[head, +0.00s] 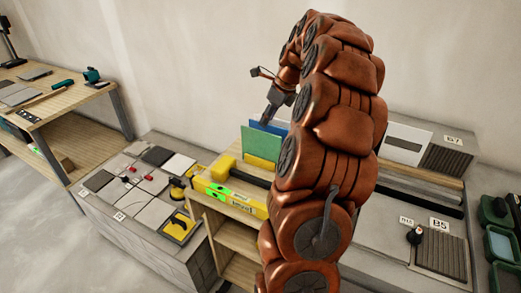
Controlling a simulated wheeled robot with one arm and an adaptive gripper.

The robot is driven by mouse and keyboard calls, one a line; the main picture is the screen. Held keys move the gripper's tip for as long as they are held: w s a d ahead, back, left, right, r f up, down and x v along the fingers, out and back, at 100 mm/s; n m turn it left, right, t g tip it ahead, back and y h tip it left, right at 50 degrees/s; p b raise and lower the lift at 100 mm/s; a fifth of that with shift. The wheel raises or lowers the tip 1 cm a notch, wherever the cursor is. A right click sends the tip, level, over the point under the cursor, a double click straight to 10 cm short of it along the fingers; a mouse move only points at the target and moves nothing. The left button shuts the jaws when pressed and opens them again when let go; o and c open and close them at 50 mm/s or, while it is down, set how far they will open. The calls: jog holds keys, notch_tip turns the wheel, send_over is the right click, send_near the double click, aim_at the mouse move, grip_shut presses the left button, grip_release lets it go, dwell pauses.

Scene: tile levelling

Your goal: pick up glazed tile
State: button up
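My gripper (272,112) is at the end of my copper arm, small and partly hidden by the arm, just above the wooden stand. It points down toward a blue upright panel (255,126). A green upright panel (262,146) stands in front of the blue one. Either could be the glazed tile; I cannot tell which. I cannot see whether the fingers are open or touch a panel. My arm hides the area to the right of the panels.
A yellow level (229,195) lies along the front of the wooden stand (233,234). Left is a block with grey tiles (154,214), red clips and yellow tools. A workbench (50,103) stands far left. On the right are a labelled grey surface (376,236) and green bins (497,243).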

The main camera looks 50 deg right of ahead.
aim_at(261, 133)
jog(key=shift+p+x, duration=1.45)
jog(key=shift+x, duration=2.2)
jog(key=shift+f, duration=0.25)
jog(key=shift+f, duration=0.25)
jog(key=shift+c, duration=0.4)
grip_shut()
